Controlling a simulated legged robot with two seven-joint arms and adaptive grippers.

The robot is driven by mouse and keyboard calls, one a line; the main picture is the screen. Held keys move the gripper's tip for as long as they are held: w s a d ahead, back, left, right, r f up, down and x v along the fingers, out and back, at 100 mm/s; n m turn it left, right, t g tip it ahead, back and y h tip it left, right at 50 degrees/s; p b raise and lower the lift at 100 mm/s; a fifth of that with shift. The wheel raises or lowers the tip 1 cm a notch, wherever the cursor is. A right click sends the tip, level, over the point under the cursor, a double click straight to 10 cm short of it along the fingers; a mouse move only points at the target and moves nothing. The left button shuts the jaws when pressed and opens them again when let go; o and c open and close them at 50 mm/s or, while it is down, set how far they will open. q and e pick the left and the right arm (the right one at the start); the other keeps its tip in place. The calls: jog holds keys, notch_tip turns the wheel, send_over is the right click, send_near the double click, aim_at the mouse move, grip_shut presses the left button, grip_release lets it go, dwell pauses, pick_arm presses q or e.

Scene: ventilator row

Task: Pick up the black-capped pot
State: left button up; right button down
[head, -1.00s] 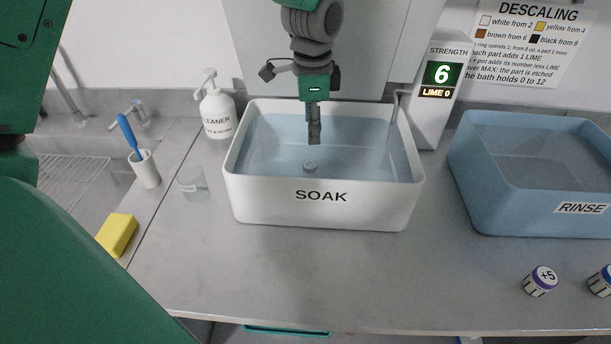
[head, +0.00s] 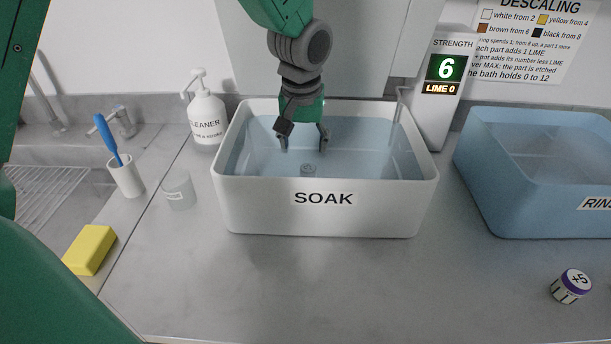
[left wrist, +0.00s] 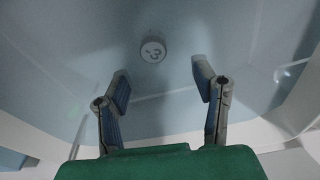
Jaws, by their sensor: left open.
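No pot with a clearly black cap shows in these frames. A small round grey object (head: 308,169) lies on the floor of the white SOAK bath (head: 250,205), under the liquid. It also shows in the left wrist view (left wrist: 153,50), with a pale top bearing a dark mark. My left gripper (head: 304,142) is open and empty, fingers pointing down into the bath. In the left wrist view its fingertips (left wrist: 160,80) are spread, with the round object ahead, not between them. A purple-capped pot marked +5 (head: 571,285) stands on the counter at right. My right gripper is not in view.
A blue RINSE bath (head: 520,200) stands at right. The strength display (head: 446,75) reads 6, LIME 0. A cleaner bottle (head: 206,118), clear beaker (head: 178,190), brush cup (head: 126,176) and yellow sponge (head: 90,250) are at left. The front counter (head: 300,285) is mostly clear.

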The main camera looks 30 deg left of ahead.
aim_at(310, 169)
pick_arm(q)
jog(key=f, duration=0.1)
jog(key=d+f, duration=0.1)
jog(key=f, duration=0.1)
jog(key=shift+w+d, duration=0.1)
jog(key=shift+w, duration=0.1)
jog(key=f, duration=0.1)
jog(key=a+f, duration=0.1)
jog(key=f, duration=0.1)
jog(key=w+f, duration=0.1)
jog(key=f, duration=0.1)
jog(key=shift+a+b, duration=0.2)
jog(key=shift+b, duration=0.2)
jog(key=shift+s+d+r, duration=0.15)
jog(key=shift+d+r, duration=0.1)
jog(key=shift+d, duration=0.3)
grip_shut()
